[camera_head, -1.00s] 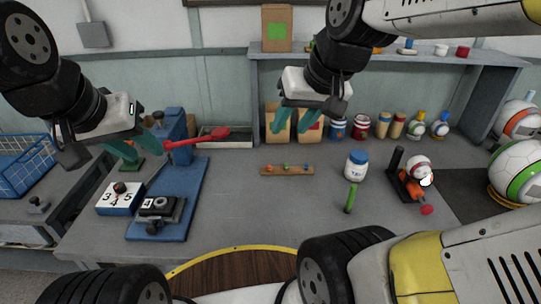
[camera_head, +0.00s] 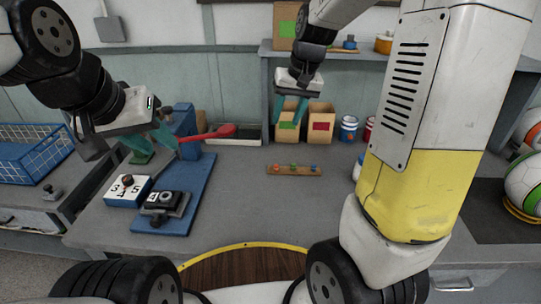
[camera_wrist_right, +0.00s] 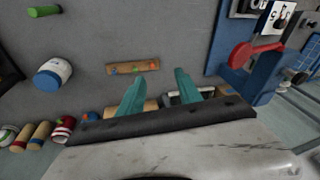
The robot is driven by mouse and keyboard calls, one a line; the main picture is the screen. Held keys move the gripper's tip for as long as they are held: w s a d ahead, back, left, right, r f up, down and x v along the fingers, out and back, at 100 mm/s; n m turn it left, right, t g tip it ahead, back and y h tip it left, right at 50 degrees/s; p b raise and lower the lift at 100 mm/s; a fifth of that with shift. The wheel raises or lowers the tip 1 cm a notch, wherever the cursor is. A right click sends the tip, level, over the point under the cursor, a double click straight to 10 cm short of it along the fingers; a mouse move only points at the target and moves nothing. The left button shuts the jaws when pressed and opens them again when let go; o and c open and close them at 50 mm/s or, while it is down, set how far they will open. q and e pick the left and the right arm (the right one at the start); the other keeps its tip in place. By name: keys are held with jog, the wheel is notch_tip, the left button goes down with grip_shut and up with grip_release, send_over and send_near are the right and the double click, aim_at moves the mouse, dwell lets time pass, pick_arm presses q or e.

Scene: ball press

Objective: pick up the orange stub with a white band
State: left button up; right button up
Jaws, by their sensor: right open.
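My left gripper (camera_head: 152,145) is open and empty near the blue press at the left.
The blue press (camera_head: 188,190) with a red lever (camera_head: 210,134) stands at the left, beside a numbered block (camera_head: 127,190). Cartons (camera_head: 320,122) and cans stand at the back. My right arm hides much of the bench's right side. Bench around the strip is clear.

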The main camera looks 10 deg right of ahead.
aim_at(276, 165)
jog(key=w+f, duration=0.3)
jog(key=f, duration=0.5)
jog(key=w+f+g+h, duration=0.1)
jog(key=w+f, duration=0.3)
jog(key=f, duration=0.4)
jog(key=w+f+g+h, duration=0.1)
jog(key=w+f, duration=0.3)
jog(key=f, duration=0.5)
jog(key=shift+w+a, duration=0.1)
jog(key=shift+a, duration=0.3)
grip_shut()
